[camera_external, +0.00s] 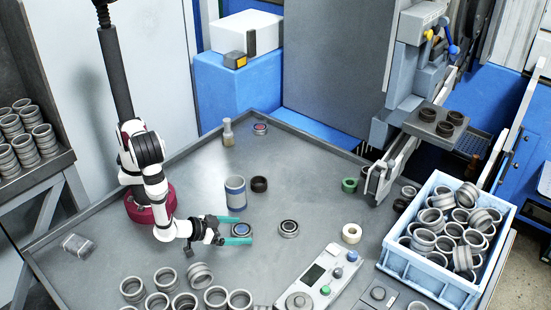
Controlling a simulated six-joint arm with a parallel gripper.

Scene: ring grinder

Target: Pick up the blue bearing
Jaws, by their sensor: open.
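The blue bearing (241,230) is a small ring with a blue inner face, lying flat on the grey metal table. My gripper (237,230) is low over the table with teal fingers, one on the far side of the bearing and one on the near side. The fingers are open, with the bearing between or just under them. I cannot tell whether they touch it.
A similar grey bearing (289,228) lies just right of the fingers. A blue-grey cylinder (235,193) and a dark ring (259,184) stand behind. Several metal rings (216,297) sit in front. A control panel (318,281) and a light-blue crate (425,284) are at right.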

